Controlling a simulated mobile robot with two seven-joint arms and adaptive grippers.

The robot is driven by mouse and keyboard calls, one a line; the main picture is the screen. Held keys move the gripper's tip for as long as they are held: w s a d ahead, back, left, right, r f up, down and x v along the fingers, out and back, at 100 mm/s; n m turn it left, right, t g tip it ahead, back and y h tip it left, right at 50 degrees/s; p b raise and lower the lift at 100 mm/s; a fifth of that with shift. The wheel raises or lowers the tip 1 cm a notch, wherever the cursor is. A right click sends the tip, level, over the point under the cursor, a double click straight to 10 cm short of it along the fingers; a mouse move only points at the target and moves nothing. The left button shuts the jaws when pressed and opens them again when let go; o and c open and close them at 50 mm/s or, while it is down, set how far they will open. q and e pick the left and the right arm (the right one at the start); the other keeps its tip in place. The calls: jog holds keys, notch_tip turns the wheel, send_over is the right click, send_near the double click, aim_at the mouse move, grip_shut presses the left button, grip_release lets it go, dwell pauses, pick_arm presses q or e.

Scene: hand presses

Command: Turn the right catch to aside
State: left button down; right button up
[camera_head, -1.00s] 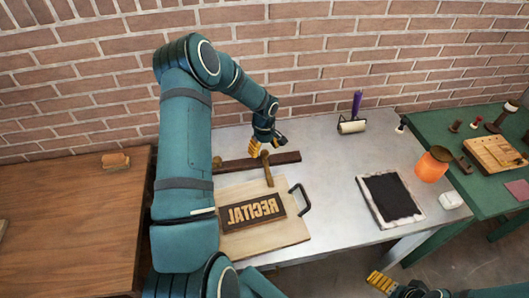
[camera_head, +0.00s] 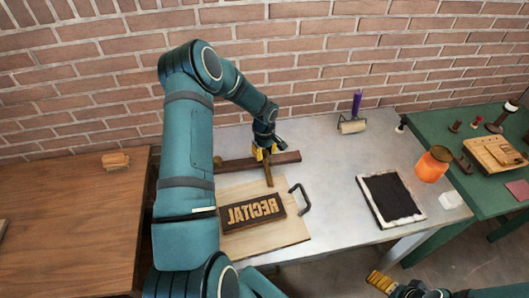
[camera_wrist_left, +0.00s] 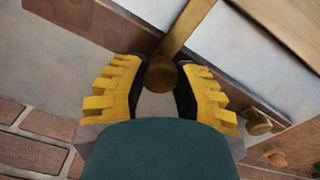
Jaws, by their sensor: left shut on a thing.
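The right catch (camera_head: 268,174) is a narrow wooden bar with a round knob on the dark wooden rail (camera_head: 287,158). It points toward the front, over the pale board (camera_head: 290,232). My left gripper (camera_head: 264,153) is down at the rail. In the left wrist view its yellow fingers stand on both sides of the knob (camera_wrist_left: 161,74), shut on it. Another catch knob (camera_wrist_left: 258,122) shows at the right there; in the head view it is mostly hidden by my arm. My right gripper (camera_head: 381,282) is at the bottom edge, its opening unclear.
A dark block with raised reversed letters (camera_head: 252,213) lies on the board beside a black handle (camera_head: 301,199). The metal table (camera_head: 330,170) is clear between.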

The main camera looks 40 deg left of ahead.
pick_arm(q)
jog(key=shift+f+n+b, duration=0.15)
jog(key=shift+n+b, duration=0.65)
jog(key=shift+b, duration=0.15)
jog(key=n+b, duration=0.2)
jog(key=shift+n, duration=0.3)
jog(key=shift+n+b, duration=0.5)
jog(key=shift+n, duration=2.2)
jog(key=n, duration=0.2)
jog(key=shift+n, duration=0.4)
jog(key=n+p, duration=0.2)
jog(key=n, duration=0.3)
jog(key=shift+s+p, duration=0.1)
jog(key=shift+p, duration=0.25)
jog(key=shift+n, duration=0.4)
